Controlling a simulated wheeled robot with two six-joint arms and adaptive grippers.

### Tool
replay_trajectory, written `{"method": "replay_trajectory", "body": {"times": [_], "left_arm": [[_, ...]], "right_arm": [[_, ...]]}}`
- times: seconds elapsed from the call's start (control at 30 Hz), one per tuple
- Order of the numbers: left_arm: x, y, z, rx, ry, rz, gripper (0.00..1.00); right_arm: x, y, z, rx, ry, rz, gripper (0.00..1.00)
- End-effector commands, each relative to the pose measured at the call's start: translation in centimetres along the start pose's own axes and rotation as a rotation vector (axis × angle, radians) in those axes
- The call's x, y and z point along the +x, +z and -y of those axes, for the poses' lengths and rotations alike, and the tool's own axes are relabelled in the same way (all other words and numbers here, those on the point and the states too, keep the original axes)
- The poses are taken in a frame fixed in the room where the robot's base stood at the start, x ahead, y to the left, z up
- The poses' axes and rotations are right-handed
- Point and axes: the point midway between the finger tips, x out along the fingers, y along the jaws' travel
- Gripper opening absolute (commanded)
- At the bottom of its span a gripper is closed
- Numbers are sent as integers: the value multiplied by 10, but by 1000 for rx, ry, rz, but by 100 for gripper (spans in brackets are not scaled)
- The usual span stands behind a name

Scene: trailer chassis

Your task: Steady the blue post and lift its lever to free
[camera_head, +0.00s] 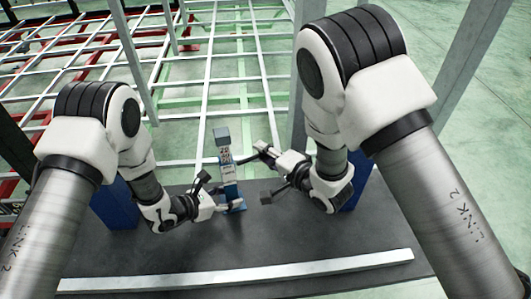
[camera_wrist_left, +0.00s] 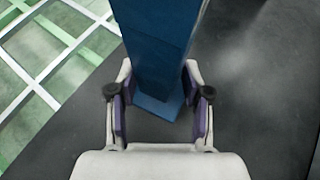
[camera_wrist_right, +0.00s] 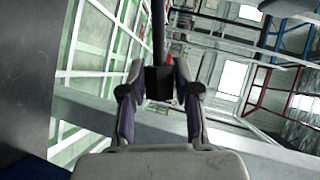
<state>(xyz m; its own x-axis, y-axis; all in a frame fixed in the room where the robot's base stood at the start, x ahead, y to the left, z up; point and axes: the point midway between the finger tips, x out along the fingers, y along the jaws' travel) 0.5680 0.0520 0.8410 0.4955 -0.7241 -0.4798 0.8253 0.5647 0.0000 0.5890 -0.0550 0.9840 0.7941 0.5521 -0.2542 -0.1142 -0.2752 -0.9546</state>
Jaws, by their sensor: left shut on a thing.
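The blue post (camera_head: 230,189) stands upright on the dark table, with a grey-blue block (camera_head: 221,135) at its top. My left gripper (camera_head: 225,205) is shut on the post's lower part. In the left wrist view the post (camera_wrist_left: 160,50) fills the space between both fingers, above its base plate (camera_wrist_left: 157,107). My right gripper (camera_head: 260,152) is beside the post's upper right. In the right wrist view, a black block on a dark rod, seemingly the lever's end (camera_wrist_right: 159,83), sits between its fingers (camera_wrist_right: 159,95), with narrow gaps beside it. The lever's joint is unclear.
The dark table (camera_head: 180,255) is mostly bare in front. A long pale bar (camera_head: 240,270) lies along its near side. Blue supports (camera_head: 114,205) stand at both sides. Behind the table, a pale and red metal chassis frame (camera_head: 205,60) spreads over the green floor.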

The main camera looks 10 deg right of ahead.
Motion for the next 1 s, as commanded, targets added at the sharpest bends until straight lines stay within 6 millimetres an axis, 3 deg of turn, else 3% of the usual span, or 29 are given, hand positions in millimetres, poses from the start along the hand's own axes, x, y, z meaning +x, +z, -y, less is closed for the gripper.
{"method": "replay_trajectory", "body": {"times": [0.33, 0.47, 0.8, 1.0], "left_arm": [[0, 0, 0, -1, 0, 0, 29], [0, 0, 0, 0, 0, 0, 29], [0, 0, 0, 0, 0, 0, 29], [0, 0, 0, 0, 0, 0, 29]], "right_arm": [[0, 0, 0, 1, 0, 0, 56], [-10, 0, -1, 2, 2, -1, 56], [-92, -1, -1, 7, 2, -3, 56], [-118, -1, 0, 3, 0, -1, 56]]}}
